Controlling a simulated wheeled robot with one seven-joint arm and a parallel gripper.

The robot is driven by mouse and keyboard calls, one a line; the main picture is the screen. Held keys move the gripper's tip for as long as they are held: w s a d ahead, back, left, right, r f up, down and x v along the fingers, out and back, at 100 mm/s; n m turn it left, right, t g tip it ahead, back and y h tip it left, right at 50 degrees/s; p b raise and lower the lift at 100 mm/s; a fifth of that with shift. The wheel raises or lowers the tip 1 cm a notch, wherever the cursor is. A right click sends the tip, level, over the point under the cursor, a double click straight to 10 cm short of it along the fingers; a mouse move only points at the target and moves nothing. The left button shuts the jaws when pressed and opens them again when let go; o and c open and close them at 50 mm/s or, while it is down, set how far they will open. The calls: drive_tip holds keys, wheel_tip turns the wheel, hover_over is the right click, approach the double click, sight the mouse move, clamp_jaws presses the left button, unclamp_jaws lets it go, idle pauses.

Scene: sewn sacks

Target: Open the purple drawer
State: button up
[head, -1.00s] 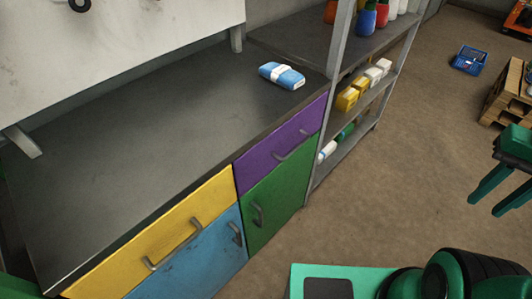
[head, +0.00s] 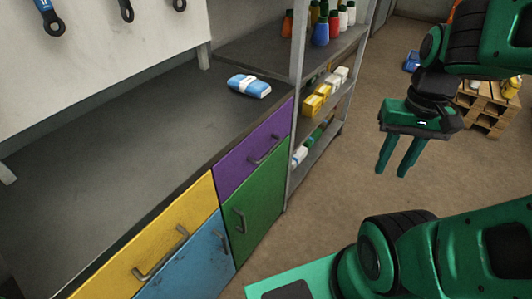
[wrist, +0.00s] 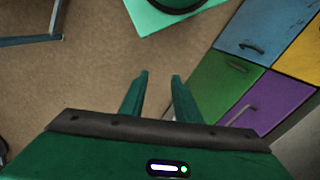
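The purple drawer (head: 252,152) is shut, at the upper right of the workbench front, with a grey bar handle (head: 264,150). It also shows at the right of the wrist view (wrist: 277,100), with part of its handle (wrist: 243,112) visible near my gripper's right side. My gripper (head: 393,171) is open and empty, fingers pointing down, in the air to the right of the drawer and apart from it. Its two fingers (wrist: 157,78) show spread in the wrist view, above bare floor.
A green door (head: 257,205) is below the purple drawer; a yellow drawer (head: 160,245) and a blue door (head: 195,262) are to its left. A blue and white pack (head: 249,86) lies on the worktop (head: 120,130). A metal shelf rack (head: 297,80) stands right of the bench. Floor before the bench is clear.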

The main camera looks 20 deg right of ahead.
drive_tip(key=n+t+y, duration=0.2)
drive_tip(key=n+y, duration=0.1)
drive_tip(key=y, duration=1.3)
approach(268, 152)
drive_tip(key=a, duration=0.3)
drive_tip(key=w+a+f, duration=0.1)
drive_tip(key=a, duration=0.2)
drive_tip(key=a+f, duration=0.1)
drive_tip(key=a, duration=0.2)
drive_tip(key=shift+w+a+f, duration=0.1)
drive_tip(key=shift+w+f, duration=0.05)
drive_tip(key=shift+w, duration=0.2)
clamp_jaws()
drive_tip(key=shift+a, duration=0.1)
